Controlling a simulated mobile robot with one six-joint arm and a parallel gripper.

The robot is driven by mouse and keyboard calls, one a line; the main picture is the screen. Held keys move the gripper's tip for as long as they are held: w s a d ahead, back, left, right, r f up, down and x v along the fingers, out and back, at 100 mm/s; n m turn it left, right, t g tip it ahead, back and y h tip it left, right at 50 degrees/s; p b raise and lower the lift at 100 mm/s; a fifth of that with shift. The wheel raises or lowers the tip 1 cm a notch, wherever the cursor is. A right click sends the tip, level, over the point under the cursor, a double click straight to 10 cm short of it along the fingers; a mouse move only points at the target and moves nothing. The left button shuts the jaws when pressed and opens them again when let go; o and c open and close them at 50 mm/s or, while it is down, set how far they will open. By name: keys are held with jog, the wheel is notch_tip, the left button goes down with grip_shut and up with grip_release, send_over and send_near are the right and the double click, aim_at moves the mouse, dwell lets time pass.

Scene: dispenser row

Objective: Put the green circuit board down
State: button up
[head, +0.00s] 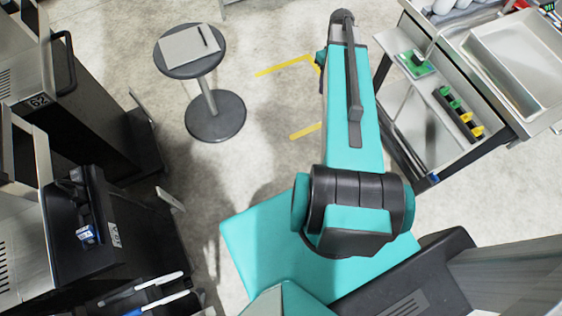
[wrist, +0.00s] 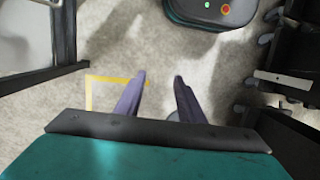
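A small green board (head: 414,63), which looks like the circuit board, lies on the light top of the cart (head: 402,43) at the upper right of the head view. Its fine detail is too small to tell. My gripper (wrist: 159,75) shows in the wrist view with its two dark fingers apart. Only bare floor shows between them, and nothing is held. In the head view my own arm hides the gripper. The board does not show in the wrist view.
A row of green and yellow parts (head: 459,113) sits on the cart beside a metal tray (head: 514,62). A round stool (head: 187,70) bears a grey clipboard-like item (head: 180,46). Dark machines (head: 110,240) line the left. Floor (head: 260,110) with yellow marks is open between.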

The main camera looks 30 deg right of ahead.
jog(key=s+a+f+g, duration=0.1)
jog(key=s+a+f, duration=0.2)
jog(key=a+f, duration=0.7)
jog(key=s+a+f+g, duration=0.1)
jog(key=s+a+f, duration=0.2)
jog(key=s+a, duration=0.2)
jog(key=s+a+f+g+h, duration=0.1)
jog(key=s+a+f, duration=0.2)
jog(key=s+a, duration=0.3)
jog(key=s+a+f, duration=0.4)
jog(key=s+a, duration=0.2)
jog(key=a, duration=0.2)
jog(key=shift+a+g, duration=0.3)
jog(key=shift+g, duration=0.1)
